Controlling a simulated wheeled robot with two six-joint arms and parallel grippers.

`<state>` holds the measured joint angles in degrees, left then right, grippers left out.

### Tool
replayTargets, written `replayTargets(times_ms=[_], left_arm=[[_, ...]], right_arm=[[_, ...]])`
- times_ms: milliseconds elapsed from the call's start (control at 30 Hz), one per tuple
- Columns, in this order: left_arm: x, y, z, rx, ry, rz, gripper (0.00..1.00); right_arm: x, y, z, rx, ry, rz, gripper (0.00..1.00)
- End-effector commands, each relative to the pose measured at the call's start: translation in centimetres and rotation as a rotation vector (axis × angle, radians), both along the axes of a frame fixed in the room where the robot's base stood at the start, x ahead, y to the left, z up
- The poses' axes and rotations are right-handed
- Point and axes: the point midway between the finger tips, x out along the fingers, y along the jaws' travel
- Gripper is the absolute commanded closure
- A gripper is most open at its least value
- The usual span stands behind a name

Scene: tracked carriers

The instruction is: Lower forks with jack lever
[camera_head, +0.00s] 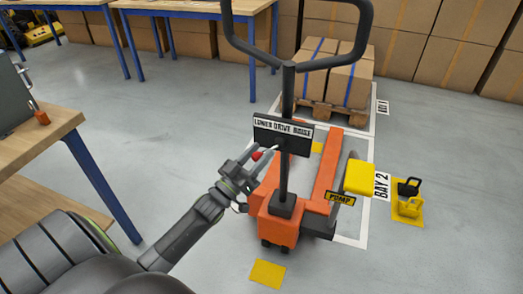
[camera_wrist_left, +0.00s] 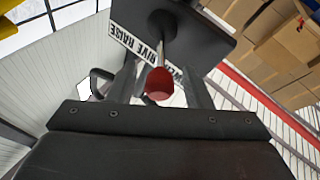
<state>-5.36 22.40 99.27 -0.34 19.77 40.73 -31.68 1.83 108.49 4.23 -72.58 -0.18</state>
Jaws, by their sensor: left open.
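The orange pallet jack (camera_head: 276,224) stands in the middle of the head view, its forks (camera_head: 328,165) pointing toward a loaded pallet. Its black handle loop (camera_head: 290,66) rises above a panel labelled LOWER DRIVE RAISE (camera_head: 283,128). The jack lever's red knob (camera_head: 257,155) sticks out below the panel; it also shows in the left wrist view (camera_wrist_left: 159,84) on a thin rod. My left gripper (camera_head: 258,164) is open at the lever, its fingers on either side of the knob in the wrist view; contact cannot be told. My right gripper is out of view.
Boxes stand on a wooden pallet (camera_head: 340,117) beyond the jack. A yellow pump pedal (camera_head: 359,177) and a yellow floor plate with padlock shapes (camera_head: 407,207) are at right. A wooden workbench (camera_head: 50,130) stands at left.

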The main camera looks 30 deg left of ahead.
Motion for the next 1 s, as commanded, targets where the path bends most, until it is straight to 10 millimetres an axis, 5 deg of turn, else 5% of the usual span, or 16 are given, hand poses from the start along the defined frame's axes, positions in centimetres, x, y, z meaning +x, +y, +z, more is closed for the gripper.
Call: replayTargets(times_ms=[467,800,1000], left_arm=[[1.43,-0.26,0.60,0.000,0.000,0.000,0.55],[1.40,-0.26,0.58,0.000,0.000,0.000,0.98],[1.40,-0.27,0.58,0.000,0.000,0.001,1.00]], right_arm=[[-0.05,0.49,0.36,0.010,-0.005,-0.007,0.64],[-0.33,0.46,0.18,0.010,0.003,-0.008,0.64],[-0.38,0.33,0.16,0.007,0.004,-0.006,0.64]])
